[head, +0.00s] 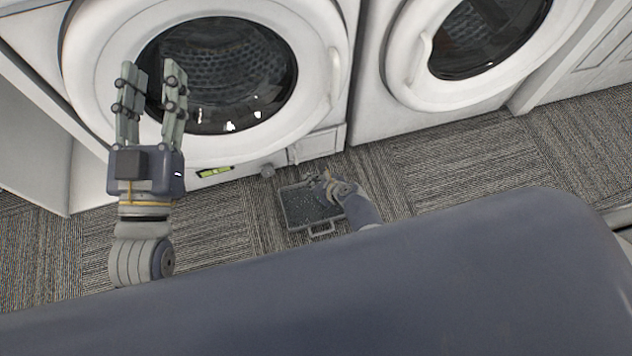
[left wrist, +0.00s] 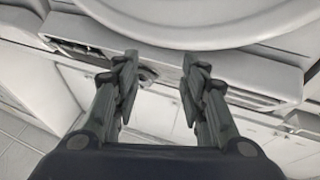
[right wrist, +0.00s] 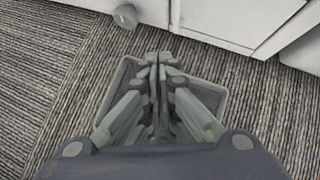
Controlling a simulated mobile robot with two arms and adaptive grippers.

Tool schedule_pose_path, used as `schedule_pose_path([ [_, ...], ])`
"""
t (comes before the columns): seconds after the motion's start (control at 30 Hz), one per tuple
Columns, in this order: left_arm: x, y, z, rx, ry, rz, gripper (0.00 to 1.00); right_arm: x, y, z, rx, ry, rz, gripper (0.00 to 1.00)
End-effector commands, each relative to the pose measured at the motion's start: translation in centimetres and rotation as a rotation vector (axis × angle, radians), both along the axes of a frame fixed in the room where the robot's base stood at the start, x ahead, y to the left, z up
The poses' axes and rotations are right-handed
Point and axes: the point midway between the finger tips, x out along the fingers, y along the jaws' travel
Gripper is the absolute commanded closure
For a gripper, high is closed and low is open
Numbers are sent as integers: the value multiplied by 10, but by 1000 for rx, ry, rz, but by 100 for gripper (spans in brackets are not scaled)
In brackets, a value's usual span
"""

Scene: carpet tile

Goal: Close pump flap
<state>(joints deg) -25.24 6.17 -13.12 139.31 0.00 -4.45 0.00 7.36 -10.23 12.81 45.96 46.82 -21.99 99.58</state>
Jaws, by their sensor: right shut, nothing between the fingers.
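A white panel at the washer's lower right corner, which looks like the pump flap (head: 318,145), also shows in the right wrist view (right wrist: 225,20). I cannot tell for sure how far it stands open. A round grey knob (head: 267,170) is low at the washer's base left of the panel; it shows in the right wrist view too (right wrist: 125,16). My right gripper (head: 322,182) is shut and empty above a grey tray (head: 294,217) on the floor, in front of the panel and apart from it. My left gripper (head: 148,82) is open and empty before the washer's left side.
The left washer (head: 312,98) has its round door shut. A second washer (head: 366,115) stands to its right, with a white cabinet (head: 585,65) beyond. A yellow-green label (head: 214,172) is on the left washer's base. Carpet floor is free right of the tray.

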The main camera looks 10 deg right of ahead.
Motion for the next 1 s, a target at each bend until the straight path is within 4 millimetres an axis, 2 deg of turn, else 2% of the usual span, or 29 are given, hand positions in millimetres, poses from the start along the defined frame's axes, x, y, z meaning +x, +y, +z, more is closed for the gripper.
schedule_pose_path([
  [0.33,8,7,-60,83,312,19,60,-11,-2,12,0,1,-1,100],
  [0.7,-9,20,-124,164,635,39,60,-21,-5,23,1,0,-1,100],
  [1.0,-25,28,-152,198,785,48,60,-26,-6,27,0,1,-1,100],
])
